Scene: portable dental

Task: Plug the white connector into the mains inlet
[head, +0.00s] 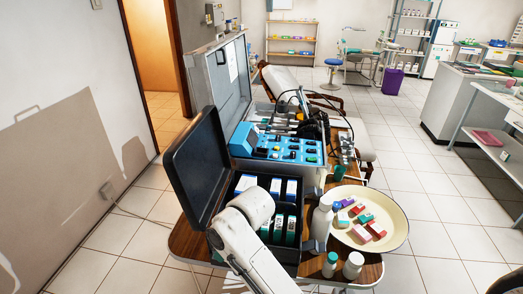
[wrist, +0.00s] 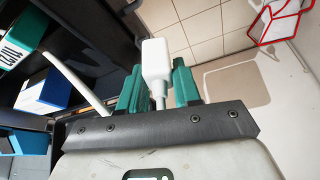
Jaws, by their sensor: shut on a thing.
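The white connector (wrist: 155,57) is a small rounded block with a pale neck and cord below it, seen in the wrist view. My gripper (wrist: 157,82) has teal fingers on either side of the connector's neck and is shut on it. The connector's upper end sticks out past the fingertips, with floor tiles behind it. In the head view my white arm reaches down beside the open case, and I cannot make out the gripper or connector there. I cannot pick out the mains inlet in either view.
An open black case (head: 197,167) with boxes inside stands on a wooden-topped table (head: 184,240). A blue control unit (head: 285,143) sits behind it. A cream basin (head: 397,212) and a white bottle (head: 321,219) are to the right. A pale rod or cord (wrist: 75,82) lies left of the fingers.

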